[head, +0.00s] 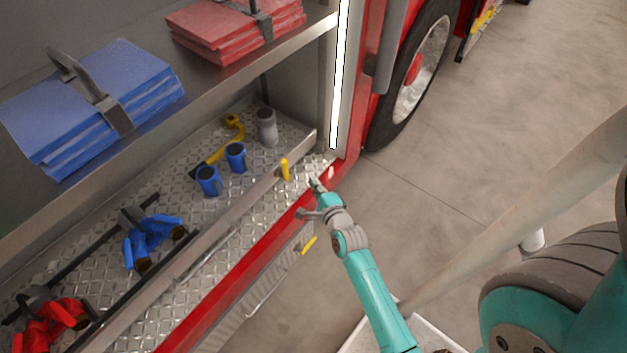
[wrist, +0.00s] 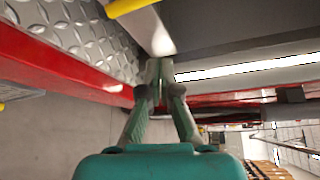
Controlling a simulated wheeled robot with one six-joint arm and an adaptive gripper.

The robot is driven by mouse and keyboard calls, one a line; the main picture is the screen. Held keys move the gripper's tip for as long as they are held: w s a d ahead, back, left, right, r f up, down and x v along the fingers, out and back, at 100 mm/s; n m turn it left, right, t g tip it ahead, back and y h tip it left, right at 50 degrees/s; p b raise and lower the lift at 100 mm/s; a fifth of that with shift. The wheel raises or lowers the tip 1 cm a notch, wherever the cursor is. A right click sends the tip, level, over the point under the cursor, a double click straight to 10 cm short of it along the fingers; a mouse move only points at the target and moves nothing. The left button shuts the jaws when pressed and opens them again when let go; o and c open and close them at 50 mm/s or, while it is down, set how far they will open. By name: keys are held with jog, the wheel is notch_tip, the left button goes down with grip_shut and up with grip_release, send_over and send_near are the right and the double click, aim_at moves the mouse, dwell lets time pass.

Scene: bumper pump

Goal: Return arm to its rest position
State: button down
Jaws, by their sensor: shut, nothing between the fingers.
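My gripper (head: 317,186) is at the end of my teal arm, near the right end of the truck compartment's front edge in the head view. In the wrist view my gripper (wrist: 159,75) has its fingertips together with nothing between them. A yellow lever (head: 284,169) stands on the metal rail (head: 232,214) just left of my gripper. A yellow bar also shows at the top of the wrist view (wrist: 128,6). I cannot tell whether the fingertips touch the rail or the compartment edge.
The tread-plate shelf (head: 95,205) holds blue fittings (head: 150,240), red fittings (head: 48,322) and a grey cylinder (head: 266,127). Blue folded sheets (head: 140,70) and red ones (head: 215,30) lie above. A wheel (head: 420,70) is at the right. The concrete floor (head: 500,140) has free room.

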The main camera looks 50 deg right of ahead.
jog(key=shift+a, duration=0.1)
dwell(0.4)
jog(key=s+a+r+n+y, duration=0.2)
jog(key=s+a+n+y, duration=0.1)
jog(key=s+a+n, duration=1.1)
jog(key=s+a+r+n+y, duration=0.2)
jog(key=s+a+r+n, duration=0.3)
jog(key=s, duration=0.4)
jog(key=s+a+r+n+y, duration=0.2)
jog(key=s+a+r+n, duration=0.3)
jog(key=s+r+n, duration=0.2)
jog(key=shift+s+r+n+t, duration=0.35)
jog(key=shift+s+r, duration=0.25)
jog(key=shift+s, duration=0.5)
